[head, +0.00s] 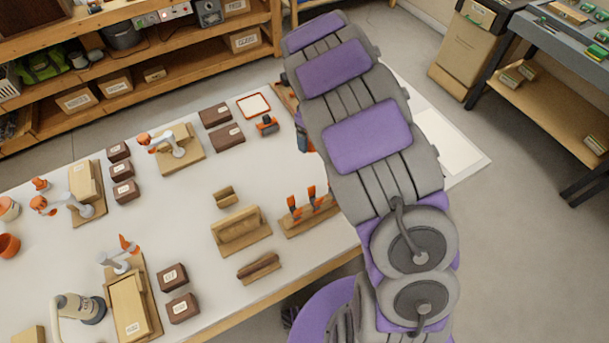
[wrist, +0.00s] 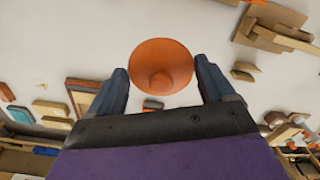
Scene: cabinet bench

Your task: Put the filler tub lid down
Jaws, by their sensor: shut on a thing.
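The filler tub lid (wrist: 160,52) is a round orange disc with a small raised centre. In the wrist view it sits between the two dark fingers of my gripper (wrist: 162,68), which is shut on its edges. The bench top shows behind it, and I cannot tell how high it is held. In the head view my arm hides the lid and most of the gripper. An orange tub (head: 8,246) stands at the bench's left edge; I cannot tell if it is the filler tub.
The white bench (head: 185,215) holds wooden blocks, dark boxes (head: 214,115), a red-rimmed tray (head: 253,105) and clamps on boards (head: 178,150). A wooden rack (head: 309,214) with orange-handled tools stands near the front edge. Bare bench shows around the middle.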

